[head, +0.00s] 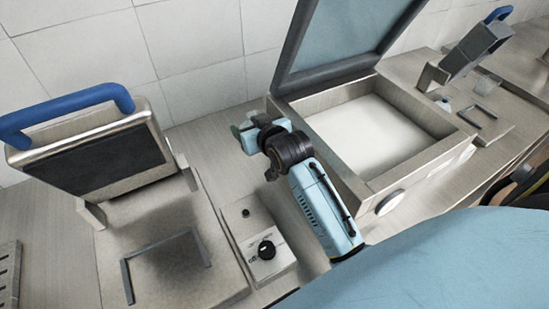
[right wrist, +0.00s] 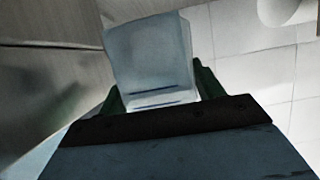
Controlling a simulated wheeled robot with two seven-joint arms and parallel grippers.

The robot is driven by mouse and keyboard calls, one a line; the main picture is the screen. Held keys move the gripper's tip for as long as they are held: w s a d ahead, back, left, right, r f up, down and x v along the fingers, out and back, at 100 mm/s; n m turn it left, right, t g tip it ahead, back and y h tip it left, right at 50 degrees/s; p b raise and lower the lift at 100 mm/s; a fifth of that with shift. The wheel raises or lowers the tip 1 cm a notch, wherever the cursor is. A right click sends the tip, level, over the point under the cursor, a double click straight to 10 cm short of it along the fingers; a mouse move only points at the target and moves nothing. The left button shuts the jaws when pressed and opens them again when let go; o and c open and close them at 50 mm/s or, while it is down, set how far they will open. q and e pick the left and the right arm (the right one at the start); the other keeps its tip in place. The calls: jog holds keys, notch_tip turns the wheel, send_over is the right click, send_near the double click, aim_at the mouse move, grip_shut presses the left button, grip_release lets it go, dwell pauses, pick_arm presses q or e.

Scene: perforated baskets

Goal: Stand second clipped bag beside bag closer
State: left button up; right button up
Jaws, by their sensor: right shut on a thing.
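My right gripper (head: 245,129) is above the counter, between the blue-handled device and the open-lidded box. In the right wrist view its green fingertips (right wrist: 161,93) are on either side of a pale translucent bag-like object (right wrist: 148,50), and it is shut on it. I cannot make out a clip on that object. In the head view the gripper mostly hides what it holds. A large metal device with a blue handle (head: 75,112) stands at the left; I cannot tell whether it is the bag closer. My left gripper is not in view.
An open box (head: 455,140) with a raised lid (head: 345,35) stands right of my gripper. A small knob unit (head: 262,255) sits on the counter below it. A similar device with a blue handle (head: 478,45) stands at the far right, with a small translucent item (head: 487,86) nearby.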

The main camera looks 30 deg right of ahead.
notch_tip(320, 180, down, 6)
jog(key=shift+s+d+r+b, duration=0.15)
jog(key=shift+r+b, duration=0.1)
jog(key=shift+b, duration=0.15)
notch_tip(320, 180, down, 4)
jog(key=shift+r+b, duration=0.1)
jog(key=shift+b, duration=0.2)
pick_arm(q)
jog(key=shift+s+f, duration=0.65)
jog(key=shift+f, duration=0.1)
pick_arm(e)
jog(key=shift+f, duration=0.3)
jog(key=shift+f, duration=0.1)
jog(key=o, duration=1.1)
jog(key=shift+o, duration=0.2)
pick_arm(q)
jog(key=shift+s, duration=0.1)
